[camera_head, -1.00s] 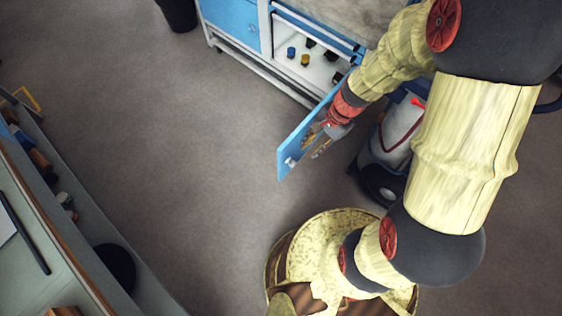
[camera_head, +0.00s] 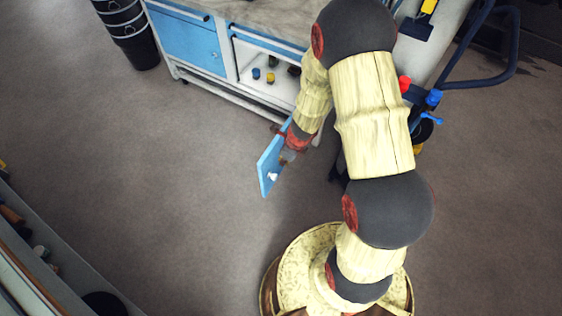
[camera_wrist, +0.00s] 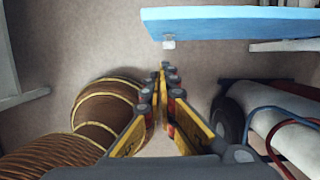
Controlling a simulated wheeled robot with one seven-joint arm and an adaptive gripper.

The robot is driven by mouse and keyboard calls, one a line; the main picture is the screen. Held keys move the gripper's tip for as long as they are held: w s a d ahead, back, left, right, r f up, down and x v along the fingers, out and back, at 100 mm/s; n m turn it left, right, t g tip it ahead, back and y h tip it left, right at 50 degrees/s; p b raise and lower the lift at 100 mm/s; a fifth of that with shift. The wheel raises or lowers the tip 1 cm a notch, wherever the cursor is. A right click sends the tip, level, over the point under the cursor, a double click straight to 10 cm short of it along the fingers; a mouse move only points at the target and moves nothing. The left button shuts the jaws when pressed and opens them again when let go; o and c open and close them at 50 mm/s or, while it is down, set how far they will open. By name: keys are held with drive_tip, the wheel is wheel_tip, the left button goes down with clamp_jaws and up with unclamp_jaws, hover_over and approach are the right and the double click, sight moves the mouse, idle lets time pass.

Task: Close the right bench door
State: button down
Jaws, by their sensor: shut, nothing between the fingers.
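The right bench door (camera_head: 267,172) is a blue panel. It stands swung open, out from the white workbench (camera_head: 232,88), leaving the right compartment open. Its small pale knob (camera_head: 272,177) faces right in the head view. My gripper (camera_head: 287,157) is shut and empty, close beside the door's knob side; I cannot tell whether it touches. In the wrist view my closed fingertips (camera_wrist: 164,68) point toward the blue door (camera_wrist: 235,22), with the knob (camera_wrist: 168,44) just beyond them. My arm hides the door's hinge side in the head view.
Small yellow (camera_head: 271,78) and blue items sit inside the open compartment. The left blue door (camera_head: 188,44) is closed. A cylinder cart with hoses (camera_wrist: 275,120) stands right of my gripper in the wrist view. Black buckets (camera_head: 128,35) stand left of the bench; the floor at left is clear.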

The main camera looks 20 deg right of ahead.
drive_tip(key=w+a+f+b, duration=0.3)
drive_tip(key=w+f, duration=0.1)
drive_tip(key=f, duration=0.3)
drive_tip(key=shift+w+a, duration=0.25)
drive_tip(key=shift+a, duration=0.1)
